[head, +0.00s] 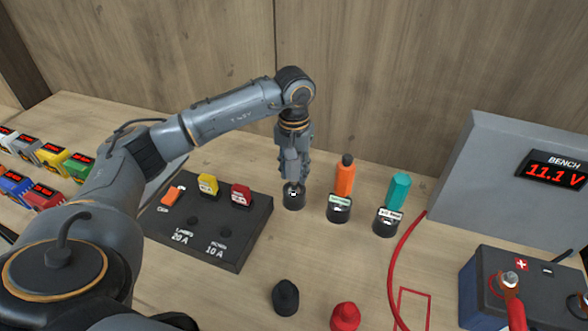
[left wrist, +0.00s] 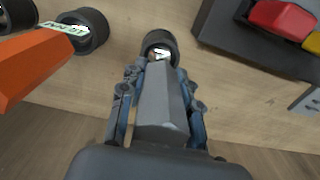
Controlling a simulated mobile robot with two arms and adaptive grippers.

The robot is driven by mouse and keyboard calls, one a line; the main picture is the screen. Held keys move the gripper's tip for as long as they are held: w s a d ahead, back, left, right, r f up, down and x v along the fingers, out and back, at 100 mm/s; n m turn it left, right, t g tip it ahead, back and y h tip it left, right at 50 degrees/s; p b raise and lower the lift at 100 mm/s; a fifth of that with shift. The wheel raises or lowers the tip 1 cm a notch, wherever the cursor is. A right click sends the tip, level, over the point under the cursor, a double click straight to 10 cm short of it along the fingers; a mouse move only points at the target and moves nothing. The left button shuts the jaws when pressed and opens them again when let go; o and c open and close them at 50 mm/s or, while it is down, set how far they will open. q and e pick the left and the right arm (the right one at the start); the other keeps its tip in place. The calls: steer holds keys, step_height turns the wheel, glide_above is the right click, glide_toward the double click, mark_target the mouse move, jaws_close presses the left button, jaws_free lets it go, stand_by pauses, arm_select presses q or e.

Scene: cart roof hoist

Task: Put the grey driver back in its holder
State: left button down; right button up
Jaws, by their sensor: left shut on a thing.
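The grey driver shows in the left wrist view (left wrist: 162,105) as a grey faceted handle between the fingers. My left gripper (head: 293,172) is shut on it and points down over a black round holder (head: 293,199). The same holder shows in the left wrist view (left wrist: 160,45) at the far end of the driver. The driver's lower end meets or overlaps the holder's mouth; I cannot tell how deep it sits. In the head view the driver is mostly hidden by the fingers. My right gripper is not in view.
An orange driver (head: 345,178) and a teal driver (head: 398,191) stand in holders to the right. A black fuse block (head: 240,250) lies left. A black cap (head: 286,297) and a red cap (head: 345,317) are in front. A battery (head: 482,290) stands right.

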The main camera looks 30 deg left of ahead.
arm_select(q)
steer(key=shift+f, duration=0.3)
steer(key=c, duration=0.9)
jaws_free()
steer(key=shift+o, duration=0.2)
step_height(320, 180, up, 12)
steer(key=shift+r, duration=0.1)
